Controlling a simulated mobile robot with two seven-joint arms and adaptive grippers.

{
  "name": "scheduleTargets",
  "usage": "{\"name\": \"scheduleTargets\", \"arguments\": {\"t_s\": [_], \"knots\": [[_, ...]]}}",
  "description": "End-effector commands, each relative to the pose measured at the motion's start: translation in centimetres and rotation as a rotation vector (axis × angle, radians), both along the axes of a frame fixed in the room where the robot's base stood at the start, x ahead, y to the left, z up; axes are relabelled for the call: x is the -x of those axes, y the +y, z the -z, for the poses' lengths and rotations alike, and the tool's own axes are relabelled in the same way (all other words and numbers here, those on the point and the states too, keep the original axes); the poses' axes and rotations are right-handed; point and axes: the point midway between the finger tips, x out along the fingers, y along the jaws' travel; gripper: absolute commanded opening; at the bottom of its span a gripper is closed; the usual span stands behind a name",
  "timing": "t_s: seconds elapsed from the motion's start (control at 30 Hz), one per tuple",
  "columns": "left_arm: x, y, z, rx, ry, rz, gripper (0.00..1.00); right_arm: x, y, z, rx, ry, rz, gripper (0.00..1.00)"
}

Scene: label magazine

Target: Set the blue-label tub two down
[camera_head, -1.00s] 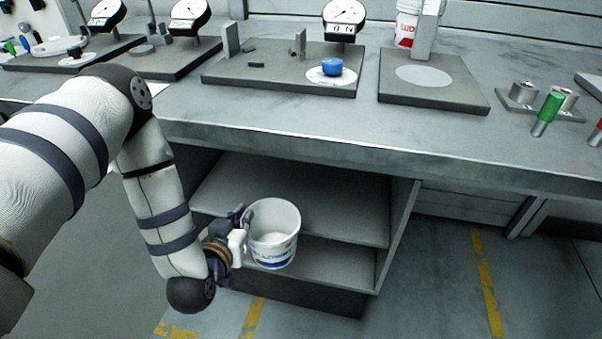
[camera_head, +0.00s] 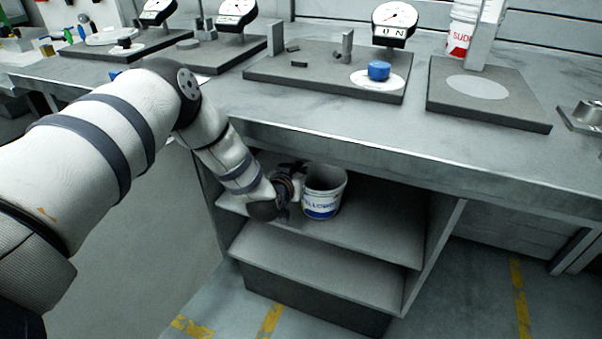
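The white tub with a blue label (camera_head: 321,203) is upright and open-topped at the upper shelf (camera_head: 375,235) of the unit under the bench. Its base shows above the shelf's front edge; I cannot tell if it touches the board. My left gripper (camera_head: 301,190) is at the tub's left side and appears shut on its wall. The fingers are partly hidden in shadow and by the tub. My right gripper is not in view.
The bench top (camera_head: 330,113) overhangs the shelves. A lower shelf (camera_head: 310,266) is empty. On the bench are dial gauges (camera_head: 394,19), a blue-topped part (camera_head: 378,70), a grey plate (camera_head: 490,103) and a red-label tub (camera_head: 460,40). The upper shelf right of the tub is clear.

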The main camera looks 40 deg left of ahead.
Motion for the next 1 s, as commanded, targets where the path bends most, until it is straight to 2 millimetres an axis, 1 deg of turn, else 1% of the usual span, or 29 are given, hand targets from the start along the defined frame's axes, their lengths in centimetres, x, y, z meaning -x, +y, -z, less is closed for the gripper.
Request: {"name": "scheduleTargets", "arguments": {"t_s": [0.2, 0.33, 0.4, 0.43, 0.7, 0.8, 0.87, 1.0], "knots": [[-0.1, 0.0, -0.3, 0.0, -0.007, 0.0, 0.0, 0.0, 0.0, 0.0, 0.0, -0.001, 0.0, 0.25], [-0.1, 0.0, 0.2, 0.0, -0.005, 0.0, 0.0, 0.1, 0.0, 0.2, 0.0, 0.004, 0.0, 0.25], [-0.1, 0.0, 0.1, 0.0, -0.006, 0.0, 0.18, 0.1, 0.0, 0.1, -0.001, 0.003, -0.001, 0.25], [-0.1, 0.0, 0.1, 0.0, -0.006, 0.0, 0.25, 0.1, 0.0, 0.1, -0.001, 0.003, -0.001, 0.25], [-0.1, 0.0, 0.1, 0.0, -0.006, 0.0, 0.25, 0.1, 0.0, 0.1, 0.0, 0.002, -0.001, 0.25], [-0.1, 0.0, -0.6, 0.001, -0.009, 0.0, 0.25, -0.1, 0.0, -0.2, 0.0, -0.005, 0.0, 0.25], [0.6, -0.3, -0.9, 0.002, -0.007, 0.001, 0.25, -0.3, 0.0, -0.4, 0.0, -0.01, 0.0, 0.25], [3.2, -1.1, -2.2, 0.002, -0.009, 0.001, 0.25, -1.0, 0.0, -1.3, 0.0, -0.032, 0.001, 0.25]]}}
